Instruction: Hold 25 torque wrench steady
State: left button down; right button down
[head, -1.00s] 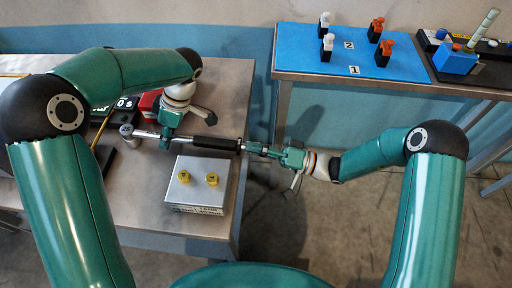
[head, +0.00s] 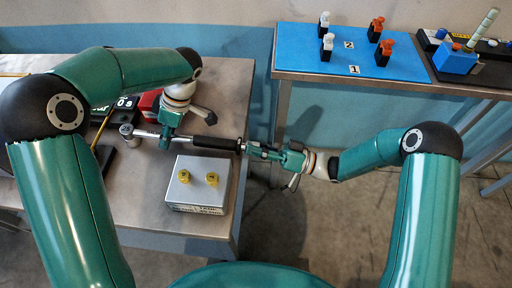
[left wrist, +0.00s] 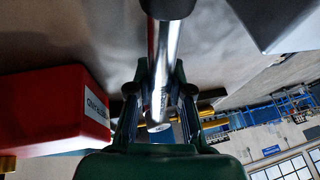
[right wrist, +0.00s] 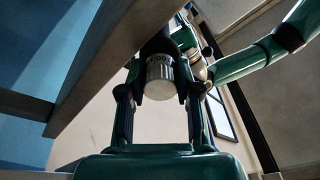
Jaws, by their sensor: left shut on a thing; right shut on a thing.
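The torque wrench (head: 214,142) is a long silver and black tool lying roughly level across the table's right part in the head view. Its round head (head: 127,130) is at the left, and its black grip reaches past the table's right edge. My left gripper (head: 166,138) is shut on its silver shaft near the head; the shaft (left wrist: 160,60) shows between the fingers in the left wrist view. My right gripper (head: 252,148) is shut on the handle end beyond the table edge. The silver end with scale marks (right wrist: 160,75) shows between its fingers in the right wrist view.
A grey box (head: 200,207) with two yellow knobs stands just in front of the wrench. A red box (left wrist: 45,110) is beside my left gripper. A dark display (head: 125,103) is behind it. A blue-topped table (head: 305,60) with white and orange pieces stands at back right.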

jog(key=shift+s+f, duration=0.1)
jog(key=shift+f, duration=0.15)
jog(key=c, duration=1)
grip_release()
jog(key=shift+c, duration=0.2)
jog(key=shift+o, duration=1.3)
jog(key=shift+r, duration=0.15)
jog(key=shift+d, duration=0.1)
jog(key=w+v, duration=0.1)
jog(key=v, duration=1)
jog(key=shift+s+d, duration=0.4)
jog(key=shift+d, duration=0.05)
